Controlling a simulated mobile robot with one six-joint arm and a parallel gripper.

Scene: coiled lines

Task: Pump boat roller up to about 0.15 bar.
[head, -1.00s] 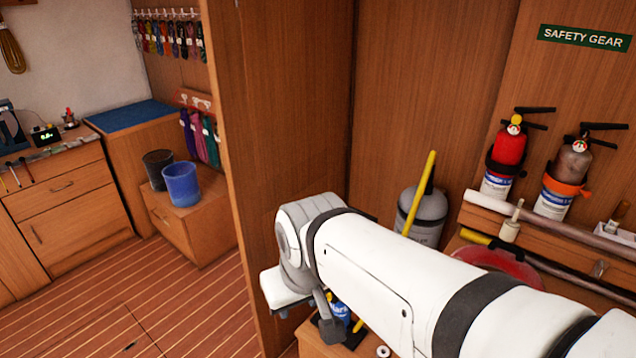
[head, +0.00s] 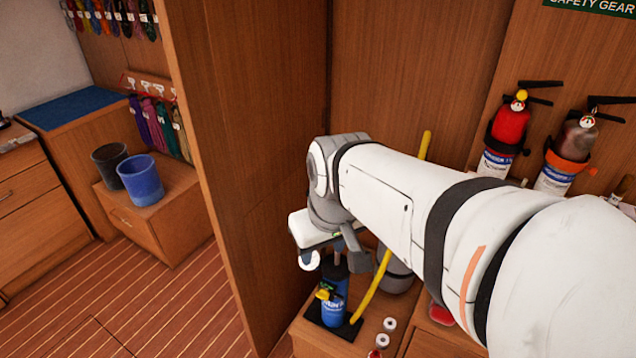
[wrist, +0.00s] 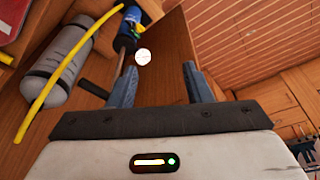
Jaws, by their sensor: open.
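A grey cylinder with rounded ends, probably the boat roller, stands behind my arm in the head view (head: 396,276); the wrist view shows more of it (wrist: 62,72). A yellow hose (head: 372,292) runs across it. A blue and black hand pump (head: 333,308) stands on a black base on the wooden bench; the wrist view shows it at the top (wrist: 128,30). Its rod and black handle (wrist: 92,90) lie beside my left finger in that view. My gripper (wrist: 160,82) is open, just above the pump. Whether a finger touches the handle I cannot tell.
A white round disc (wrist: 143,57) shows near the pump. A wooden partition (head: 255,150) stands close left of my arm. Fire extinguishers (head: 508,135) hang at right.

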